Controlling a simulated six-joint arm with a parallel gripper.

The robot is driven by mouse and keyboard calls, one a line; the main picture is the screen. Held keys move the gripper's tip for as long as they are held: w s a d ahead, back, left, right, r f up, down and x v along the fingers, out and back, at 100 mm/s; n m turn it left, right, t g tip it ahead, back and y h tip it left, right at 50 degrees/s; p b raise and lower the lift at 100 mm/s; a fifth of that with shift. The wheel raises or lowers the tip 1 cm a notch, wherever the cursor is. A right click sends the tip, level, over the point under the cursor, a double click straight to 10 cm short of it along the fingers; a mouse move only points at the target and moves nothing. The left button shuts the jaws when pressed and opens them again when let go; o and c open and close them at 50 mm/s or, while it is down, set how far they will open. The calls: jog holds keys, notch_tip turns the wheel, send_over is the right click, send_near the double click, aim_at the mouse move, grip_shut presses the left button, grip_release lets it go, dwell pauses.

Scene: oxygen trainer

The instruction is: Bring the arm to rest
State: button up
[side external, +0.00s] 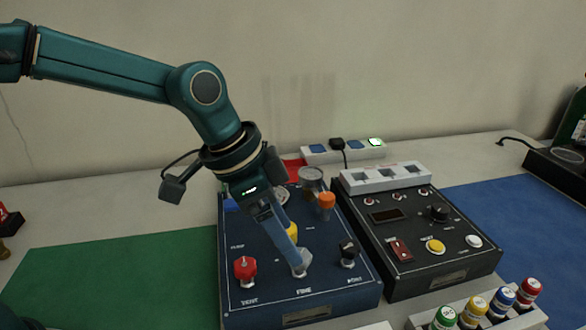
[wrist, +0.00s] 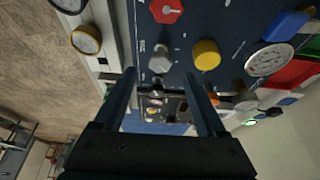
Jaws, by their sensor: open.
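My gripper (side external: 292,238) is over the dark blue panel (side external: 250,305) in the side external view, its fingers slanting down to a grey knob (side external: 299,264). In the wrist view my gripper (wrist: 160,75) is open, with two dark blue fingers apart and nothing clamped. The grey knob (wrist: 160,60) shows between and just beyond the fingertips. I cannot tell whether they touch it. A red knob (side external: 245,270) is to the left. A yellow knob (side external: 291,231) is partly hidden behind my fingers; it shows clearly in the wrist view (wrist: 206,54).
A black knob (side external: 348,252) and an orange knob (side external: 327,202) stand on the same panel. A second dark panel (side external: 430,262) with switches and buttons is at its right. Several coloured-cap bottles (side external: 446,318) stand in front right. The green mat (side external: 110,285) is bare.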

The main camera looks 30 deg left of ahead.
jog(key=shift+s+a+r, duration=0.1)
jog(key=shift+a+r, duration=0.05)
jog(key=shift+r, duration=0.3)
jog(key=s+a+r+n+t+y, duration=0.1)
jog(key=s+a+r+n+t, duration=0.2)
jog(key=s+a+r, duration=0.35)
jog(key=s+a+f+n+y, duration=0.2)
jog(key=s+a+f+n, duration=0.2)
jog(key=s+a+n, duration=0.2)
jog(key=s+a, duration=0.2)
jog(key=s, duration=0.1)
jog(key=shift+a+f+g, duration=0.15)
jog(key=shift+f+g, duration=0.1)
jog(key=shift+g, duration=0.05)
dwell(0.7)
